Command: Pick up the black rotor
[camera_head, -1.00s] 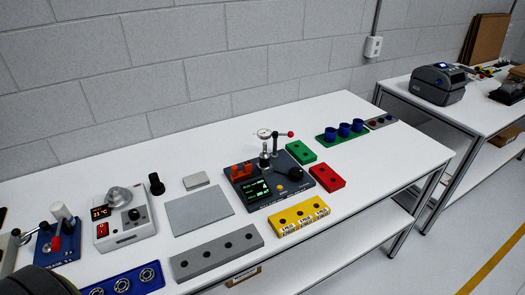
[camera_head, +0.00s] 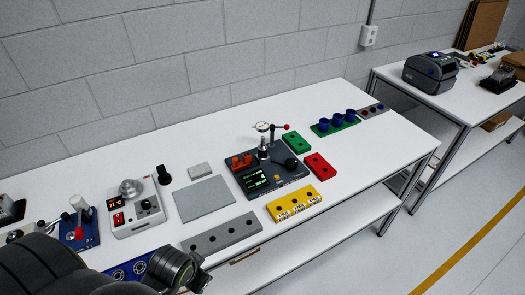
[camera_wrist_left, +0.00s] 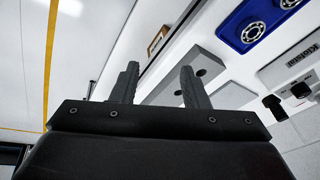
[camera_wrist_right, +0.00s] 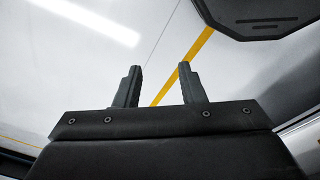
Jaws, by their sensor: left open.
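A small black upright piece (camera_head: 164,175), which looks like the black rotor, stands on the white table just right of the white heater unit. It also shows in the left wrist view as a dark piece (camera_wrist_left: 272,104) near the right edge. My left gripper (camera_wrist_left: 158,70) is open and empty. In the head view its arm comes in at the lower left, over the front edge by the blue tray, apart from the black piece. My right gripper (camera_wrist_right: 160,70) is open and empty in its wrist view, facing floor, and is outside the head view.
The blue tray (camera_head: 92,273) with round metal parts is partly hidden by my left arm. A grey block with holes (camera_head: 222,232), a flat grey plate (camera_head: 204,198) and the heater unit (camera_head: 135,207) surround the black piece. A dark test fixture (camera_head: 265,177) stands farther right.

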